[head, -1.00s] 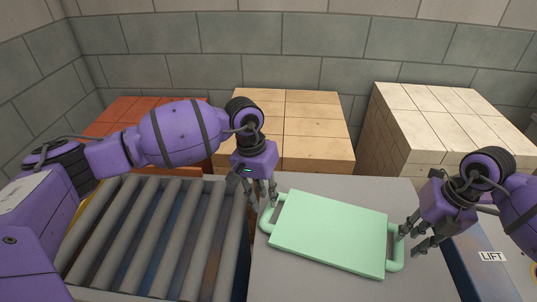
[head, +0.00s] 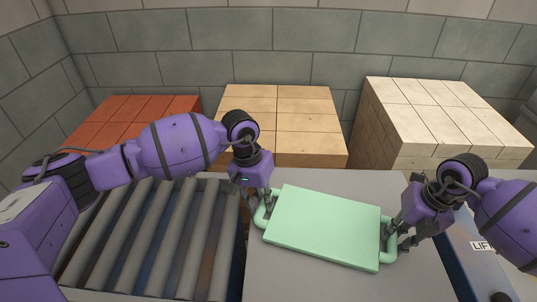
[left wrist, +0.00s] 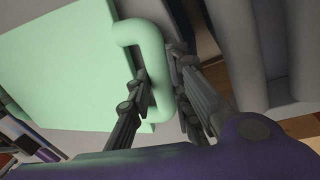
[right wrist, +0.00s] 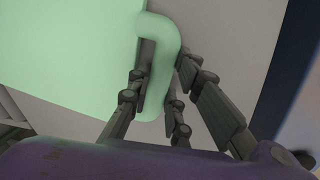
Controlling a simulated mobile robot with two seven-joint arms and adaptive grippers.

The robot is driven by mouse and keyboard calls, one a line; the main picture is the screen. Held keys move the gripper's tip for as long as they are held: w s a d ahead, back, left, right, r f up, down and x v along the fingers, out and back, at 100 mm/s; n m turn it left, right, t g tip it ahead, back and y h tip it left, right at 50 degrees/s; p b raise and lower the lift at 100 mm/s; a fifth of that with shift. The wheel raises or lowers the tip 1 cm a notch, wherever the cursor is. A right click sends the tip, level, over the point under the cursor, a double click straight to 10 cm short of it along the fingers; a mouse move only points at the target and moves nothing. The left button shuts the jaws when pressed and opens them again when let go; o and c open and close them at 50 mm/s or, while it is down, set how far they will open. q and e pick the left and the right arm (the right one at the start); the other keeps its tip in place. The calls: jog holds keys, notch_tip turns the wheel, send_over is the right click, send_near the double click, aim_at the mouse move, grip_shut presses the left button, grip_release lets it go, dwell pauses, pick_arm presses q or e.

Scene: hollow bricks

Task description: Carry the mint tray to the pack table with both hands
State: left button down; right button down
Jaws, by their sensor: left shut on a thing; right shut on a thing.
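The mint tray (head: 322,228) is a flat pale green slab with a looped handle at each short end. It lies on or just over a light grey table (head: 300,281); I cannot tell if it is lifted. My left gripper (head: 263,204) is shut on the left handle, which passes between its fingers in the left wrist view (left wrist: 158,75). My right gripper (head: 391,243) is shut on the right handle, seen between the fingers in the right wrist view (right wrist: 161,80).
A roller conveyor (head: 160,240) lies left of the table. Stacks of red (head: 140,115), tan (head: 280,105) and cream bricks (head: 440,115) stand behind, before a grey block wall. A blue unit with a partly hidden label (head: 481,245) is at right.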

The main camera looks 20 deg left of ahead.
pick_arm(q)
jog(key=shift+w+d+r, duration=0.1)
jog(key=shift+w+r, duration=0.05)
jog(key=shift+r, duration=0.1)
pick_arm(e)
jog(key=shift+r, duration=0.1)
